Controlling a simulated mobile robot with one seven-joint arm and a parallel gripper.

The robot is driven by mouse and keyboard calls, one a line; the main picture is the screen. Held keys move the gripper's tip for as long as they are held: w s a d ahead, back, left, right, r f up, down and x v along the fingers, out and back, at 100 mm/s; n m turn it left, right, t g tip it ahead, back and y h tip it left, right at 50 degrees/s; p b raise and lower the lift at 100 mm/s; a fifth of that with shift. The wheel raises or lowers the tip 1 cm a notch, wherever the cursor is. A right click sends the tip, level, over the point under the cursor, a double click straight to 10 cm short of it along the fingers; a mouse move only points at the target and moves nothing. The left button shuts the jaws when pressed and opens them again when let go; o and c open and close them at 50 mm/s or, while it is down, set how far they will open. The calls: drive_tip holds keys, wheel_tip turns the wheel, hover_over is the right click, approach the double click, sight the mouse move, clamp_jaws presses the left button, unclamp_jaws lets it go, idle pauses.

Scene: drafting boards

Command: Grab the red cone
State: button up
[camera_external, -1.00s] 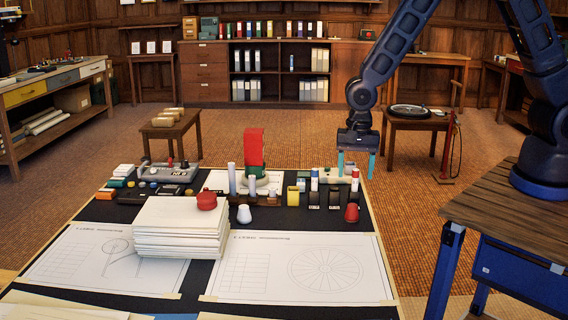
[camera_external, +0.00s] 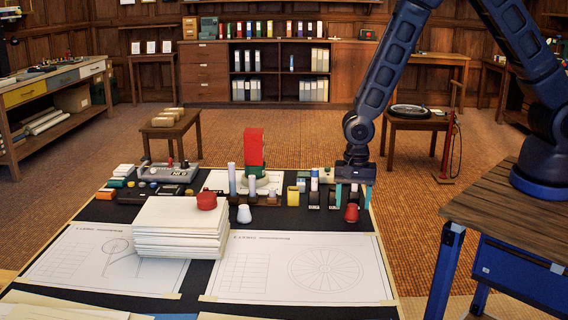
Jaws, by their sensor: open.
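A small red cone (camera_external: 351,214) stands upright near the right edge of the dark drafting board (camera_external: 284,222). My gripper (camera_external: 353,203) is open and points down, with its teal fingertips apart to the left and right of the cone's top in the picture. I cannot tell from this view whether the fingers are level with the cone in depth or a little behind it. Nothing is held.
Several small bottles and dark holders stand close to the left of my gripper. A white cone (camera_external: 244,214) and a tall red block (camera_external: 254,148) stand further left. Flat drawing sheets (camera_external: 310,270) leave clear room in front of the cone.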

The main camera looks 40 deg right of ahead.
sight(352, 205)
wheel_tip(352, 205, down, 3)
drive_tip(key=shift+f, duration=0.15)
drive_tip(key=c, duration=1.1)
drive_tip(key=shift+a, duration=0.1)
